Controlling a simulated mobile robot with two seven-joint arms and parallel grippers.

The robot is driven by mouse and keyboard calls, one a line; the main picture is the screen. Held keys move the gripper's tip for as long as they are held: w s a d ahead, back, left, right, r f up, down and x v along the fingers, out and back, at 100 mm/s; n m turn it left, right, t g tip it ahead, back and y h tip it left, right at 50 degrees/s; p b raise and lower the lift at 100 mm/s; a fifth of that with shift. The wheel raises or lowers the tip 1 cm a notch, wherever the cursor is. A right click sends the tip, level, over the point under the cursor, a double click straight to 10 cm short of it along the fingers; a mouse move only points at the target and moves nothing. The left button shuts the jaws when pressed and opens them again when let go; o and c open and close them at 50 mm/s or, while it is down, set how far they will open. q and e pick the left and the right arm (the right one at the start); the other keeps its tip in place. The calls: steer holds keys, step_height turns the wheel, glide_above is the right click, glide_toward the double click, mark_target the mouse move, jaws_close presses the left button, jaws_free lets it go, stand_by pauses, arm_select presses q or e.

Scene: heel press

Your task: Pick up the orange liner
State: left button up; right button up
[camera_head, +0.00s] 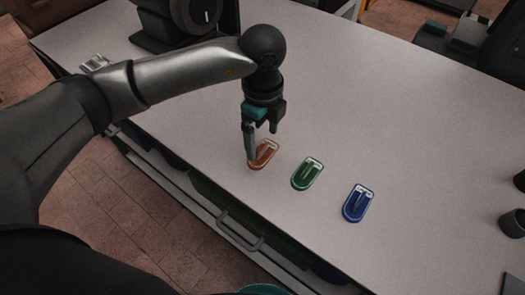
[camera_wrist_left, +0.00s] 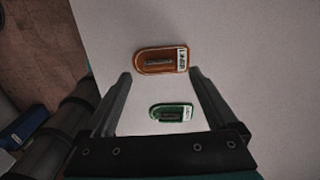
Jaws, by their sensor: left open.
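The orange liner (camera_head: 265,154) lies flat on the white table near its front edge, leftmost of three liners in a row. In the left wrist view the orange liner (camera_wrist_left: 161,61) shows just beyond the fingertips, roughly centred between them. My left gripper (camera_head: 262,145) points down over it, open and empty, and one finger hides part of the liner's left side. In the left wrist view the two fingers of my left gripper (camera_wrist_left: 160,74) are spread apart. I cannot tell the exact height of the fingertips above the liner. My right gripper is not in view.
A green liner (camera_head: 308,173) and a blue liner (camera_head: 358,203) lie to the right of the orange one. The green liner (camera_wrist_left: 171,112) also shows between the fingers in the wrist view. A dark machine (camera_head: 185,20) stands at the back left. The table's middle is clear.

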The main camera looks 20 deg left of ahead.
mark_target(262, 149)
arm_select(q)
step_height(262, 149, down, 4)
steer(key=shift+a+r, duration=0.1)
steer(key=shift+r, duration=0.05)
steer(key=c, duration=1.4)
steer(key=shift+r, duration=0.1)
